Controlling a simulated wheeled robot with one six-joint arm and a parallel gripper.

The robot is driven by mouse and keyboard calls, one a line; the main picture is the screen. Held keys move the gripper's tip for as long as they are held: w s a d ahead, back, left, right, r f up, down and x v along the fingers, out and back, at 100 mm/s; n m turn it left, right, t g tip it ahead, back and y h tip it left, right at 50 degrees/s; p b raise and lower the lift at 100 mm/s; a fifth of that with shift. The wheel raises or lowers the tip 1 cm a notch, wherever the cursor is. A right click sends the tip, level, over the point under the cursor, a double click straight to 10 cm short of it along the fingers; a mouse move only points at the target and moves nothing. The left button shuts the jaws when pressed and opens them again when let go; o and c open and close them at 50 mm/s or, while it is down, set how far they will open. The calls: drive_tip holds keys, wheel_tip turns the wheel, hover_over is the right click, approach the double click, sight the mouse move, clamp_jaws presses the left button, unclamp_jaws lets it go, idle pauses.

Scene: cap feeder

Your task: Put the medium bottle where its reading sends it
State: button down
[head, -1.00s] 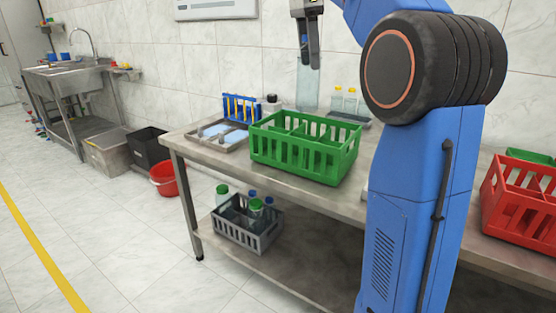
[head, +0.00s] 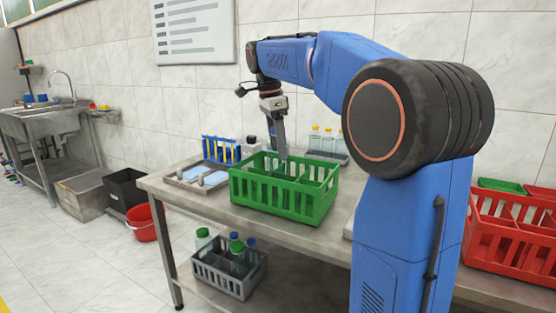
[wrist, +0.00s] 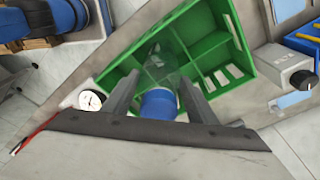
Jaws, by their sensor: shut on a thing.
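My gripper (head: 279,138) is shut on a clear bottle with a blue cap (wrist: 158,104). The bottle's clear body (wrist: 162,66) points away from the wrist, down into a compartment of the green crate (head: 272,201). In the head view the bottle is mostly hidden by the finger and the crate. I cannot tell whether its base touches the crate floor. In the wrist view the fingers (wrist: 158,100) stand on both sides of the cap, and the green crate (wrist: 237,40) shows dividers around the bottle. No reading is legible.
A red crate (head: 505,232) stands at the right. A tray with a blue rack (head: 222,148) lies left of the green crate. Several yellow-capped bottles (head: 328,140) stand behind it. A grey crate (head: 220,280) with several bottles is on the lower shelf. A white dial (wrist: 91,99) shows in the wrist view.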

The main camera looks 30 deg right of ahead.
sight(273, 127)
drive_tip(key=shift+f, duration=2.35)
drive_tip(key=c, duration=0.7)
unclamp_jaws()
drive_tip(key=shift+c, duration=0.2)
drive_tip(key=r, duration=0.4)
drive_tip(key=a+r, duration=0.1)
drive_tip(key=r, duration=0.7)
drive_tip(key=shift+w+a, duration=0.15)
drive_tip(key=shift+a, duration=0.2)
